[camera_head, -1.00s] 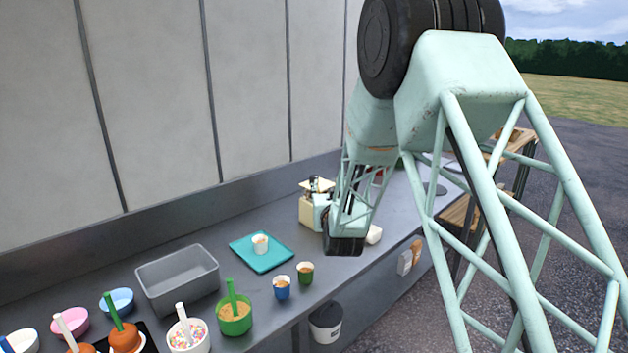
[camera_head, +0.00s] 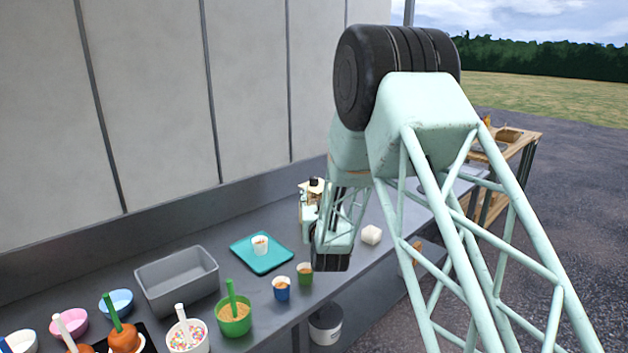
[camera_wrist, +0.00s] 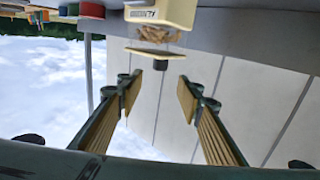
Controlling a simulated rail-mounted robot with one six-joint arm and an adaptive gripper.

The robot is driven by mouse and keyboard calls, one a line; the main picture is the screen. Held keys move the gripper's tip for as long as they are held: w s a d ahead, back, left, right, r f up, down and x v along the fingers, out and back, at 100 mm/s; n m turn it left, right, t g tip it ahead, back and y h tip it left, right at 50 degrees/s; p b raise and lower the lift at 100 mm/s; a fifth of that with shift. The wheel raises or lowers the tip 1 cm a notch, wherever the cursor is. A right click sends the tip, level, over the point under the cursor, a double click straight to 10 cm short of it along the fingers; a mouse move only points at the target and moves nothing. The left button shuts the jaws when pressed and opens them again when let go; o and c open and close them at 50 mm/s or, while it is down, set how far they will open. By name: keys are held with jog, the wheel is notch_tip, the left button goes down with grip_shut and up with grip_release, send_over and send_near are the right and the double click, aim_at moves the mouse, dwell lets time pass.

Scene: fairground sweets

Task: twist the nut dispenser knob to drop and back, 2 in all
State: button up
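The nut dispenser shows in the wrist view upside down at the top. It has a cream base (camera_wrist: 163,12), a clear section with brown nuts (camera_wrist: 155,36), a cream lid (camera_wrist: 154,52) and a small dark knob (camera_wrist: 148,65). In the head view, the dispenser's pale lid (camera_head: 311,190) and dark knob (camera_head: 315,181) show above my wrist, and its lower part is hidden. My gripper (camera_wrist: 162,88) is open and empty. Its two fingers are wide apart, pointing towards the knob, which appears just past the fingertips, closer to the left finger.
A teal tray (camera_head: 247,262) with a white cup (camera_head: 260,245) of nuts stands left of the dispenser. Blue (camera_head: 282,290) and green (camera_head: 305,276) cups stand near the front edge. A grey bin (camera_head: 180,297) and several bowls stand further left.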

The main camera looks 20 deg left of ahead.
aim_at(314, 180)
jog(key=shift+b+x, duration=0.95)
jog(key=shift+x, duration=5.75)
jog(key=shift+a, duration=0.1)
jog(key=shift+c, duration=0.9)
jog(key=c, duration=0.7)
